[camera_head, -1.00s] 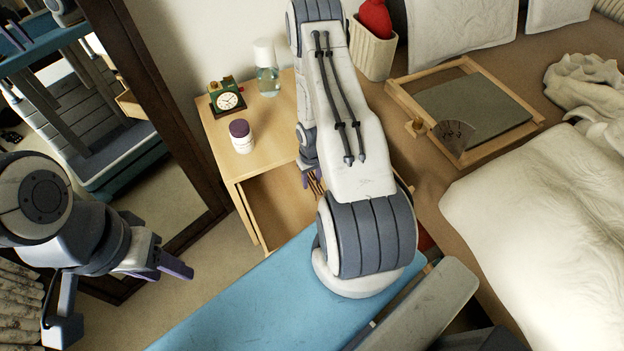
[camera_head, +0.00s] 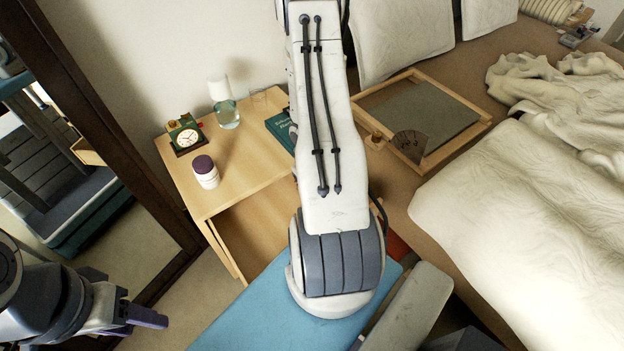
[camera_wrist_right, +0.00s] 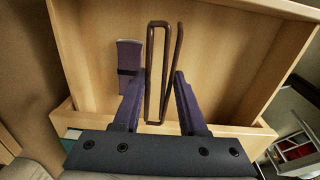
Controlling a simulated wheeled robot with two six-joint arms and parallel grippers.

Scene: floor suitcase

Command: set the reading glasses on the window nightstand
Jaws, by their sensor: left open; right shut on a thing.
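A thin brown wire-like frame (camera_wrist_right: 149,75), which looks like the reading glasses, is between the purple fingers of my right gripper (camera_wrist_right: 156,78). The gripper is shut on it, over an open wooden drawer (camera_wrist_right: 225,65). In the head view my right arm hides that gripper and the frame. A light wood nightstand (camera_head: 238,165) stands against the wall, its drawer (camera_head: 262,222) pulled out. No window shows, so I cannot tell whether this is the window nightstand. My left gripper (camera_head: 142,318) is open and empty at the lower left, away from the nightstand.
A bed with a wooden tray (camera_head: 470,110) lies right; a dark-framed mirror (camera_head: 120,130) stands left.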

